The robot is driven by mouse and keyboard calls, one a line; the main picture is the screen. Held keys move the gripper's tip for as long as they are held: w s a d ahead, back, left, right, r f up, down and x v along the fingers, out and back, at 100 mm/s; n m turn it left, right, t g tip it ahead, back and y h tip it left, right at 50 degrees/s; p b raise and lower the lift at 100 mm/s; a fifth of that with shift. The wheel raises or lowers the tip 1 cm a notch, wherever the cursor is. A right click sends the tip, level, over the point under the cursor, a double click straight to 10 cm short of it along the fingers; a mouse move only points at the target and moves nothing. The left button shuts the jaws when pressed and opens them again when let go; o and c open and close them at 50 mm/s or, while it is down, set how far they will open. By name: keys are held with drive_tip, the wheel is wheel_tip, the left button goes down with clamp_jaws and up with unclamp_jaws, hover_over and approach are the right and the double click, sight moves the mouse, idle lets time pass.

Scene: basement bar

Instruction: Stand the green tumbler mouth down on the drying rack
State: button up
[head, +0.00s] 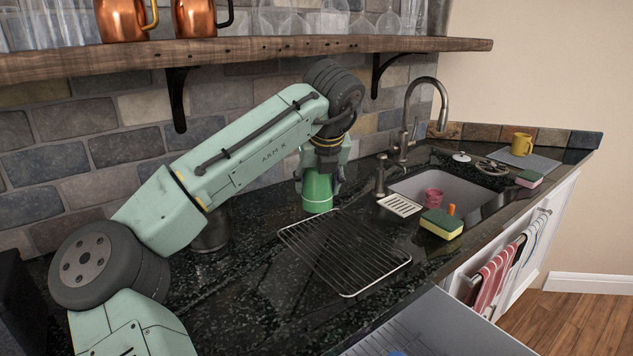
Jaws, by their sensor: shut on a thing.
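The green tumbler (317,193) is upright in my gripper (319,181), just behind the far edge of the wire drying rack (352,262). My gripper points down and is shut on the tumbler, with a finger on each side. The gripper hides the tumbler's upper part. I cannot tell which end is the mouth, nor whether its lower end touches the counter or hangs just above it. The drying rack lies flat and empty on the black counter.
A wooden shelf (240,52) with copper mugs and glasses overhangs the counter. To the right are the faucet (408,120), sink (470,195) with a pink cup (433,196), and a sponge (441,223). A metal pot (211,232) stands behind my arm.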

drive_tip(key=shift+a+f+b, duration=0.15)
drive_tip(key=shift+f+b, duration=1.25)
drive_tip(key=shift+f, duration=0.9)
drive_tip(key=shift+a+f+b, duration=0.15)
drive_tip(key=shift+f+b, duration=1.25)
drive_tip(key=shift+f, duration=0.85)
drive_tip(key=shift+f, duration=0.4)
drive_tip(key=o, duration=1.4)
